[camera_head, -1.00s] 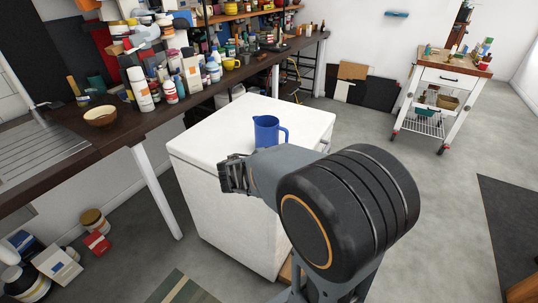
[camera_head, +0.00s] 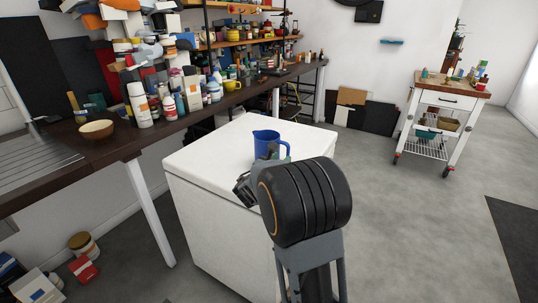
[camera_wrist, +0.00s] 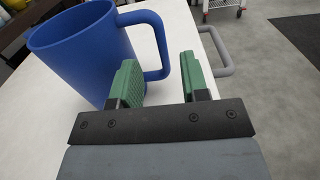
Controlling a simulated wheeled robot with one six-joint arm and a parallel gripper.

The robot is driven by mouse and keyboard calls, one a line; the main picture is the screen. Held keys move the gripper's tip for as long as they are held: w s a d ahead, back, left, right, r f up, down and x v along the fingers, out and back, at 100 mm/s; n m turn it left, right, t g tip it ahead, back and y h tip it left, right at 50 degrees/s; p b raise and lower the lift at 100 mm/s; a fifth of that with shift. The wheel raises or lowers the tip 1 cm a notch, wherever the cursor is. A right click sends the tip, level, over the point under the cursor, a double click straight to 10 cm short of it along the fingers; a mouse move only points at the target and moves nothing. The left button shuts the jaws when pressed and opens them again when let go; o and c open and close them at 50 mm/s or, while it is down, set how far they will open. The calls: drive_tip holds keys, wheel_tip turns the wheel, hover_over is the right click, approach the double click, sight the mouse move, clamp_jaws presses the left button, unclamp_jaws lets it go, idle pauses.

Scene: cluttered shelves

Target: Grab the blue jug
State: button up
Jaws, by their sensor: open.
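The blue jug (camera_head: 264,143) stands upright on the white chest-like unit (camera_head: 215,150), near its right side. In the wrist view the jug (camera_wrist: 85,52) fills the upper left, with its handle (camera_wrist: 160,40) toward the right. My gripper (camera_wrist: 162,78) is open, with two green finger pads apart. The left finger overlaps the jug's lower right side in the picture, and the handle's outer part shows between the fingers. I cannot tell whether any finger touches it. In the head view my arm hides most of the gripper, just in front of the jug.
A dark workbench (camera_head: 110,145) crowded with bottles, a wooden bowl (camera_head: 96,129) and a yellow mug (camera_head: 232,86) runs along the left. A wheeled cart (camera_head: 440,105) stands at the right. In the wrist view a grey loop (camera_wrist: 217,52) sits at the white top's edge.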

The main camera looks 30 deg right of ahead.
sight(287, 154)
drive_tip(key=shift+b+x, duration=0.5)
drive_tip(key=shift+x, duration=2.25)
drive_tip(key=shift+s, duration=0.1)
clamp_jaws()
